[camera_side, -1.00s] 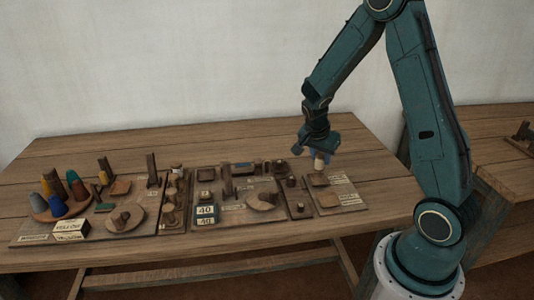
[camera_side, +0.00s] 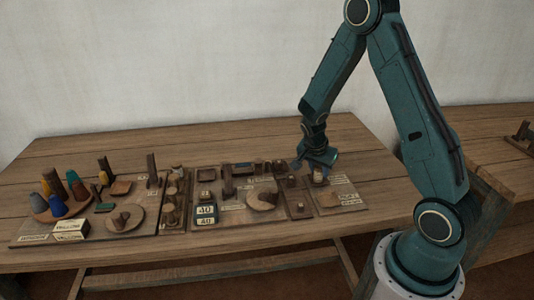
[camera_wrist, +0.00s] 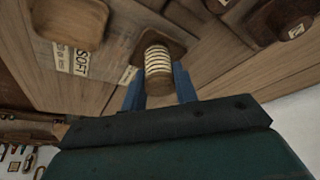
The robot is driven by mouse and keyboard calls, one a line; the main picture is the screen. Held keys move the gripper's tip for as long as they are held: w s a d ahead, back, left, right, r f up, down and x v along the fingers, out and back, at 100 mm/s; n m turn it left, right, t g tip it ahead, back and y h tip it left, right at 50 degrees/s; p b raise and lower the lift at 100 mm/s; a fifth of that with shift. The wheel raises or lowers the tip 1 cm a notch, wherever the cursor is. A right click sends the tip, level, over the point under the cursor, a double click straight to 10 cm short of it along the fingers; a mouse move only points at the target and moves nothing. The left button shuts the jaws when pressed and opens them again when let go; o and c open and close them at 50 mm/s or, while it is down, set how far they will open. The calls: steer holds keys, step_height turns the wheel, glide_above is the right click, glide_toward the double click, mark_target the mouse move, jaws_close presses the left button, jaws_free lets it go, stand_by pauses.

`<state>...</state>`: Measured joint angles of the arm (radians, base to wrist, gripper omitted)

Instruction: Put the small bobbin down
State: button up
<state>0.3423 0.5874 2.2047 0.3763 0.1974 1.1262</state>
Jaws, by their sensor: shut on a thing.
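The small bobbin (camera_wrist: 158,62), wound with pale thread on a wooden core, is between the two blue fingers of my gripper (camera_wrist: 160,85) in the wrist view. My gripper is shut on it. In the side view my gripper (camera_side: 318,168) is low over the right-hand board, and the bobbin (camera_side: 318,177) shows small beneath it. A square wooden tray (camera_wrist: 178,42) lies right behind the bobbin in the wrist view. I cannot tell whether the bobbin touches the tray.
Another wooden tray (camera_wrist: 70,20) lies beside a label reading "SOFT" (camera_wrist: 70,60). To the left in the side view are a round disc (camera_side: 262,200), a "40" block (camera_side: 206,210) and several coloured cones (camera_side: 57,205). The table's back right is clear.

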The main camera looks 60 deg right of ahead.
steer(key=shift+f, duration=0.1)
steer(key=o, duration=1)
steer(key=shift+c, duration=0.2)
steer(key=v, duration=1.2)
steer(key=shift+a, duration=0.1)
